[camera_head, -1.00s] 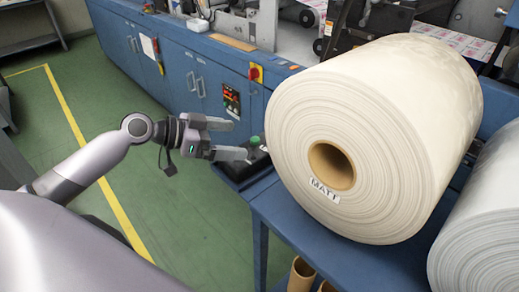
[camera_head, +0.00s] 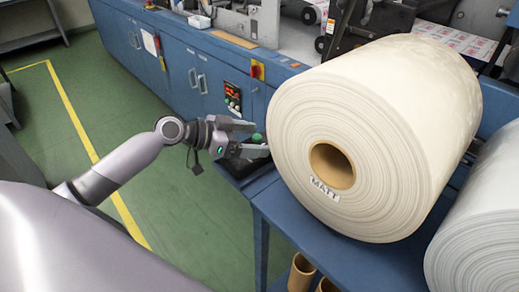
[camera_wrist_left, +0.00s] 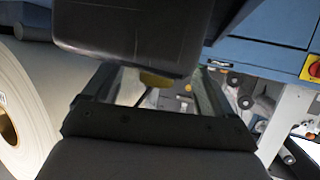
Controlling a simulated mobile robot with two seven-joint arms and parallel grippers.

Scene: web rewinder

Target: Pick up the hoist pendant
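A small green-topped item (camera_head: 257,138), which seems to be part of the hoist pendant, shows beside the paper roll, above a black surface. Most of it is hidden by my left gripper, so its shape is unclear. My left gripper (camera_head: 260,141) is open, its fingers reaching to either side of the green part. In the left wrist view, a large dark block (camera_wrist_left: 130,35) fills the upper middle, close to the fingers. A small yellowish part (camera_wrist_left: 155,80) shows between the fingers at its edge. I cannot tell whether the fingers touch anything. My right gripper is not in view.
A big cream paper roll (camera_head: 400,120) marked MATT lies on a blue stand (camera_head: 285,225) right of the gripper. A white roll (camera_head: 480,230) lies further right. Blue cabinets (camera_head: 195,75) with a control panel stand behind. Green floor (camera_head: 205,240) is clear in front.

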